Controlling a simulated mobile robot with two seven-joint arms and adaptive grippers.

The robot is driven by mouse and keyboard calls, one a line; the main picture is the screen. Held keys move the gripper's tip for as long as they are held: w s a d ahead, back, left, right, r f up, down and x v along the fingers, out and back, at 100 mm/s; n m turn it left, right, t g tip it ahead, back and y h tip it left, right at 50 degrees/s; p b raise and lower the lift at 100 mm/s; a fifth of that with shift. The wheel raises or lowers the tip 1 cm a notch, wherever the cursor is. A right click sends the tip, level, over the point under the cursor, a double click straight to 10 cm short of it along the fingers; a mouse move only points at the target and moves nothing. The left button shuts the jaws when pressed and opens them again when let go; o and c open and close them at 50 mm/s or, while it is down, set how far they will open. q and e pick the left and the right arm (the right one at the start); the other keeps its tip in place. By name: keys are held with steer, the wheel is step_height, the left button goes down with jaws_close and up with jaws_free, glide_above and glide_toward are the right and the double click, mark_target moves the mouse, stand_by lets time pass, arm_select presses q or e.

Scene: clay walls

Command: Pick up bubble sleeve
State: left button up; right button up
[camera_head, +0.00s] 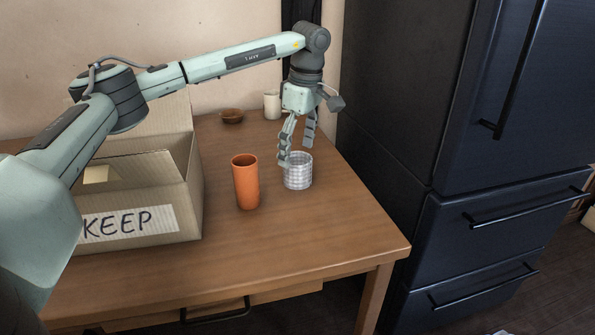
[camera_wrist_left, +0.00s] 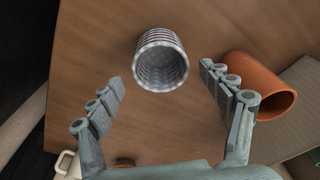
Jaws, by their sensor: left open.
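The bubble sleeve (camera_head: 298,172) is a short, whitish, ribbed open cylinder standing upright on the wooden table. In the left wrist view the bubble sleeve (camera_wrist_left: 161,62) shows its open top and hollow inside, ahead of the fingertips and between their lines. My left gripper (camera_head: 297,155) is open and empty, pointing down just above and behind the sleeve; one finger overlaps its rim in the head view, and I cannot tell whether they touch. In the left wrist view the left gripper (camera_wrist_left: 162,75) has its two fingers spread wide. My right gripper is not in view.
An orange cup (camera_head: 246,183) stands close left of the sleeve. A cardboard box marked KEEP (camera_head: 190,165) is further left. A small brown bowl (camera_head: 232,116) and a cream mug (camera_head: 271,104) are at the back. A dark fridge (camera_head: 400,120) stands beyond the table's right edge.

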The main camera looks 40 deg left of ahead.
mark_target(297, 168)
arm_select(q)
step_height(297, 168, down, 4)
steer(key=shift+s+d, duration=0.15)
steer(key=shift+f, duration=0.55)
steer(key=c, duration=0.8)
